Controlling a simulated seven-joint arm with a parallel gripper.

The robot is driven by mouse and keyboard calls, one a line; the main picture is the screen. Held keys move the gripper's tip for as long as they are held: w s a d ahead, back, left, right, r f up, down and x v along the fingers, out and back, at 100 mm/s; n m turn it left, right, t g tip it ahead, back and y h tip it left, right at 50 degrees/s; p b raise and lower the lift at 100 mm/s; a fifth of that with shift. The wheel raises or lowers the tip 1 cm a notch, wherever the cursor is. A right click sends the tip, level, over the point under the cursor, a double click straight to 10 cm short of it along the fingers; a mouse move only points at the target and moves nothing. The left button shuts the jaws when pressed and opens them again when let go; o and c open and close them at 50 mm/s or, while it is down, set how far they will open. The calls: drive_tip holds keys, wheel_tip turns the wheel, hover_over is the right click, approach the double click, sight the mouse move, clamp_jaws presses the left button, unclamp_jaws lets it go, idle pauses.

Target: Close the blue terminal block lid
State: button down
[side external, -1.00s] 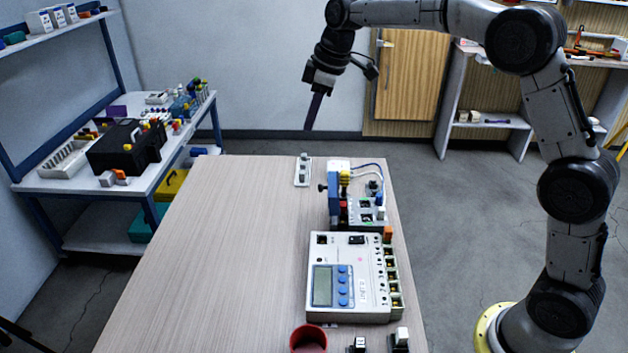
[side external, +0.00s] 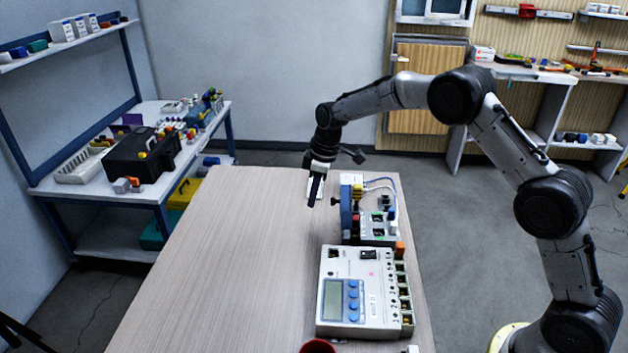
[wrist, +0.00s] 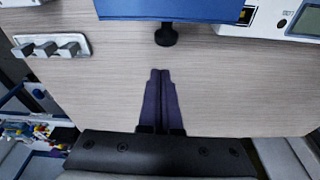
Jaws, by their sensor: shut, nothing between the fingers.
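The blue lid (side external: 346,212) stands upright along the left side of the terminal block (side external: 378,228) in the side view. A small black knob sticks out from the lid's left face. In the wrist view the blue lid (wrist: 170,8) fills the top edge, with its black knob (wrist: 166,36) pointing toward my fingers. My gripper (side external: 311,204) is low over the table, left of the lid and apart from it. In the wrist view my gripper (wrist: 160,71) has its two dark fingers together, empty, below the knob with a gap. The block's interior is out of the wrist view.
A grey strip with several switches (wrist: 50,47) lies at the left of the wrist view. A white meter box (side external: 358,295) stands in front of the block, and a red cup (side external: 318,346) is at the near edge. The table's left side (side external: 235,260) is clear.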

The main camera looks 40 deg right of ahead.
sight(342, 207)
drive_tip(key=shift+s+d+r, duration=0.3)
drive_tip(key=shift+s+d, duration=0.3)
drive_tip(key=shift+s, duration=0.05)
drive_tip(key=shift+s+d+r, duration=0.25)
drive_tip(key=shift+s+d, duration=0.3)
drive_tip(key=shift+s, duration=0.05)
